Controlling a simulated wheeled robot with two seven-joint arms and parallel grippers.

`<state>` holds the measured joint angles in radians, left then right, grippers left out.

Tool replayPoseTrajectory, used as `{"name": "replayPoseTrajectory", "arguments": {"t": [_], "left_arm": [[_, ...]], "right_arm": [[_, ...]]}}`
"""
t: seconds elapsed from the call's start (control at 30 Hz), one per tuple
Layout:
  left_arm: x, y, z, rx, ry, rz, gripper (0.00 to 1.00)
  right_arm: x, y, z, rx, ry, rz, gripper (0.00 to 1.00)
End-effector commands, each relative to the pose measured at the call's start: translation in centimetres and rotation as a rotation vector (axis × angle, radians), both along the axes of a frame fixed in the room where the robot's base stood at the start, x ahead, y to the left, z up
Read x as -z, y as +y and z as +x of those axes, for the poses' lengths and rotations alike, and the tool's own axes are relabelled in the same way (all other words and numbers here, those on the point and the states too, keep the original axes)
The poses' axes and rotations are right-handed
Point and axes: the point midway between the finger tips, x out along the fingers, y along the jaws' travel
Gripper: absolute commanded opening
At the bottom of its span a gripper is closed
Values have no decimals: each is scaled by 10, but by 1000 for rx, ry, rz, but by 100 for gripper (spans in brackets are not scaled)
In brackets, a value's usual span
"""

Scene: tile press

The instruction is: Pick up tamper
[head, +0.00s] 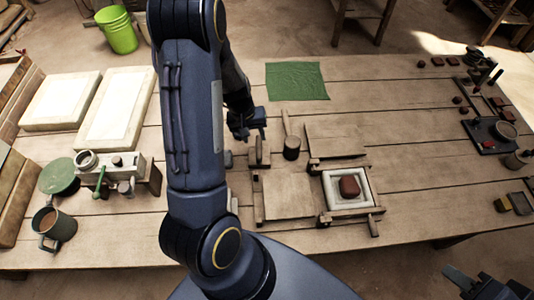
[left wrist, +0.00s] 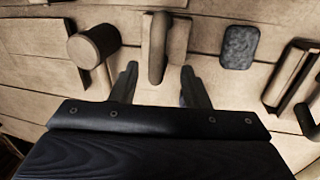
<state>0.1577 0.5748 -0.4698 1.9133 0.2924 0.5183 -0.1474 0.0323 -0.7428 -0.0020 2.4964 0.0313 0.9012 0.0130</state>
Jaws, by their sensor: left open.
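The tamper appears to be a wooden block with an upright rounded handle (head: 259,153), standing on the table left of the press. In the left wrist view the tamper (left wrist: 157,48) is straight ahead, between the lines of my fingers. My left gripper (head: 247,126) is open and empty, just behind the tamper in the head view. In the left wrist view its fingertips (left wrist: 159,76) are apart, with the handle's end near the gap. Contact cannot be told. My right gripper (head: 488,286) is partly in view at the bottom right, away from the tamper.
A round-headed mallet (head: 291,150) lies close right of the tamper. A grey rounded block (left wrist: 239,47) lies on its other side. The wooden press (head: 343,213) holds a white frame with red clay. A green cloth (head: 296,80) lies behind. My left arm hides part of the table.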

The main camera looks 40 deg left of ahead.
Motion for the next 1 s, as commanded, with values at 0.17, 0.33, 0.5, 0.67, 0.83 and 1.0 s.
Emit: {"name": "replayPoseTrajectory", "arguments": {"t": [0.17, 0.33, 0.5, 0.67, 0.83, 1.0], "left_arm": [[20, -6, 2, 0, 3, -2, 42], [45, -13, 6, 0, 4, -2, 42], [59, -15, 8, -1, 1, -2, 42], [60, -15, 8, 0, -2, -1, 42], [60, -15, 8, 0, -1, -2, 29], [60, -16, 8, 0, -1, -2, 7]], "right_arm": [[-4, 0, 0, 0, 0, 0, 36], [-10, 0, 0, 0, 0, 0, 36], [-10, 0, 0, 0, 0, 0, 36], [-10, 0, 0, 0, 0, 0, 36], [-10, 0, 0, 0, 0, 0, 36], [-10, 0, 0, 0, 0, 0, 36]]}}
